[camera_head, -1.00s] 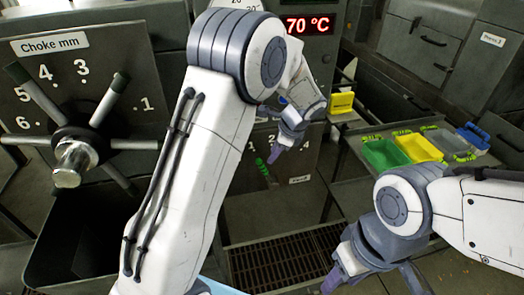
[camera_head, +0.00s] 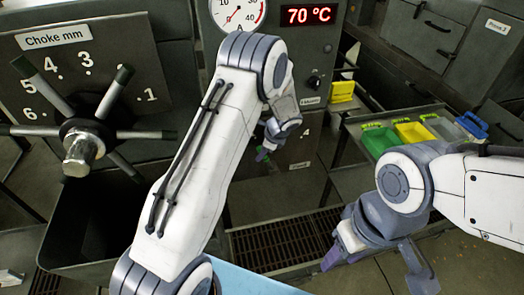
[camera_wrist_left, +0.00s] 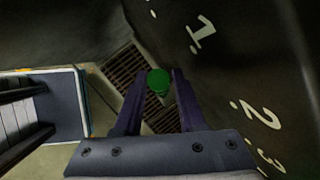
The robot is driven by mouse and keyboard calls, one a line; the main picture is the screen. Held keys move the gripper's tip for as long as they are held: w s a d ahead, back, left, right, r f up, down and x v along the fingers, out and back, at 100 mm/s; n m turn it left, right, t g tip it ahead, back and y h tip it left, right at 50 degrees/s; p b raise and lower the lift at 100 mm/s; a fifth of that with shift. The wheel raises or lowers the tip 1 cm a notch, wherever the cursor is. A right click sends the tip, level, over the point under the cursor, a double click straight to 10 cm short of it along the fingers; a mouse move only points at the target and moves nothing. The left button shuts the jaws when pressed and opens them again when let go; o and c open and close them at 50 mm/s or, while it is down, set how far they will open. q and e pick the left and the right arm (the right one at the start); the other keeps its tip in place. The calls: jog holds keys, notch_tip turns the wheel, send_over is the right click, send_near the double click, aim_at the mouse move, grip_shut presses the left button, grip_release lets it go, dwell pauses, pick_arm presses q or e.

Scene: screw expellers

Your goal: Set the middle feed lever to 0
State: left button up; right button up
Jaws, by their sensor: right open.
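The green-tipped feed lever (camera_wrist_left: 158,82) shows in the left wrist view, its round knob between my left gripper's two fingers. In the head view, my left gripper (camera_head: 264,154) is in front of the panel's lower part and largely hides the lever. My right gripper (camera_head: 382,262) is open and empty at the lower right.
A choke wheel (camera_head: 85,140) with several spokes stands at the left. A dial gauge (camera_head: 238,12) and a 70 °C display (camera_head: 308,15) are above the panel. Green and yellow trays (camera_head: 415,132) stand on a bench at right. A floor grate (camera_head: 285,243) lies below.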

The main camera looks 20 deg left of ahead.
pick_arm(q)
grip_shut()
dwell(1.4)
